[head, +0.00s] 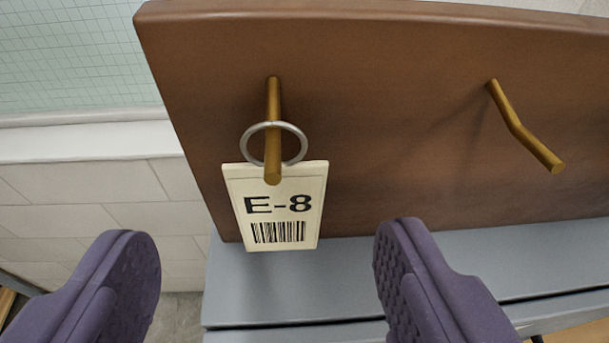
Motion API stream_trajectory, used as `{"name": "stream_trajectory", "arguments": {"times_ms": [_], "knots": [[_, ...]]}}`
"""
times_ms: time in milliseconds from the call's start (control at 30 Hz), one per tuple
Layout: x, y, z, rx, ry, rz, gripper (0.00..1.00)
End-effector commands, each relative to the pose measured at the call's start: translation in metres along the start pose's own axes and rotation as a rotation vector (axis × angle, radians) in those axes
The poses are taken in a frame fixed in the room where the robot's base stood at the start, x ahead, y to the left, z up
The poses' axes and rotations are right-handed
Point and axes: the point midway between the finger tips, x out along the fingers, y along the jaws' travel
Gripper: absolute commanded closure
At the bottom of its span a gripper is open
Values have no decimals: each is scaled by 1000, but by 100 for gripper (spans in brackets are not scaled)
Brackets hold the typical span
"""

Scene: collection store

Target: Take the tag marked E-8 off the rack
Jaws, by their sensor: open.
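The E-8 tag (285,225) is a cream card with black lettering and a barcode. It hangs by a grey metal ring (298,131) around a brass peg (273,110) on the brown wooden rack board (390,120). The peg's tip crosses in front of the tag's top edge. My gripper (266,262) is open, with a purple finger at lower left and another at lower right. The tag lies between the fingers in the picture, beyond their tips. Neither finger appears to touch it, and nothing is between the pads.
A second brass peg (520,125), bent and bare, sticks out of the board to the right. A grey-blue surface (275,285) lies below the board. A pale tiled wall (85,205) and a white ledge (80,141) are at left.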

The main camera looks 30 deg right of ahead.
Motion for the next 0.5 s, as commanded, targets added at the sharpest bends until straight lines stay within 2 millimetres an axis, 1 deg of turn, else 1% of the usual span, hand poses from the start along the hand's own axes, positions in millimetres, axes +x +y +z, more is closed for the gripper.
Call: {"name": "stream_trajectory", "arguments": {"times_ms": [100,200,300,467,500], "knots": [[20,5,1,0,-2,4,28],[34,3,0,1,0,1,28],[40,3,1,1,0,0,28],[40,3,1,2,0,-1,28],[40,3,1,2,0,-1,30]]}}
